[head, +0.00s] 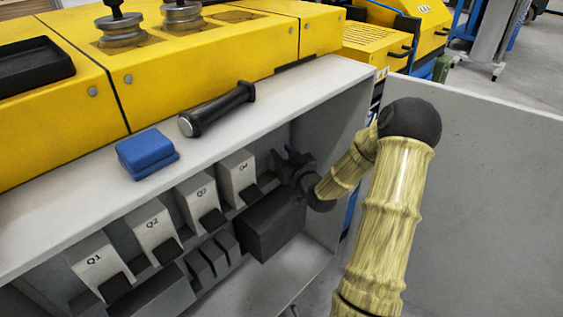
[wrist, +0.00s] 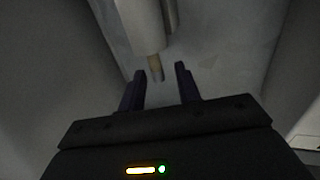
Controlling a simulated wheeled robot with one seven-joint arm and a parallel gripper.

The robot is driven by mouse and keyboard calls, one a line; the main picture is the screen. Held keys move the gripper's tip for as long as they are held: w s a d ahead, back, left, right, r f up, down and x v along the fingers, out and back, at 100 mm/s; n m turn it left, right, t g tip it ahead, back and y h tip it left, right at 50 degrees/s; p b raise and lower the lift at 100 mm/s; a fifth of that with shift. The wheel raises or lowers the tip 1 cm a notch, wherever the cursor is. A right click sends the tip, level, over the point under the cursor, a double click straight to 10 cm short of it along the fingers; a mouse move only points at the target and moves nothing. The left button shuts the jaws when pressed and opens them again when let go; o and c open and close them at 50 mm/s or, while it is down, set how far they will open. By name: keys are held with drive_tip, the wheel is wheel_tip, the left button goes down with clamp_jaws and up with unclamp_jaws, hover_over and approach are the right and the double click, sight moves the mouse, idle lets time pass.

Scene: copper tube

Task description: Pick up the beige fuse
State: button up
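In the wrist view a small beige piece (wrist: 154,64), which looks like the beige fuse, shows just beyond the gap between my fingertips. It sits at the end of a pale rounded housing. My gripper (wrist: 160,76) is open, with its two dark fingers apart and nothing held between them. I cannot tell how far the piece is from the fingertips. In the head view my gripper (head: 280,163) is inside the cabinet, right of the Q4 unit (head: 238,173). The fuse cannot be made out in the head view.
The cabinet (head: 290,97) holds more labelled units, Q1 (head: 95,258), Q2 (head: 152,228) and Q3 (head: 201,195), and a dark box (head: 268,228) below my gripper. A blue block (head: 147,153) and a black-handled tool (head: 217,109) lie on the cabinet top. A grey panel (head: 480,200) stands at right.

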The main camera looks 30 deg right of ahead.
sight(282, 151)
drive_tip(key=shift+w, duration=0.5)
clamp_jaws()
drive_tip(key=shift+r, duration=0.1)
wheel_tip(282, 151, up, 10)
drive_tip(key=p, duration=0.2)
drive_tip(key=shift+p, duration=0.35)
idle(0.4)
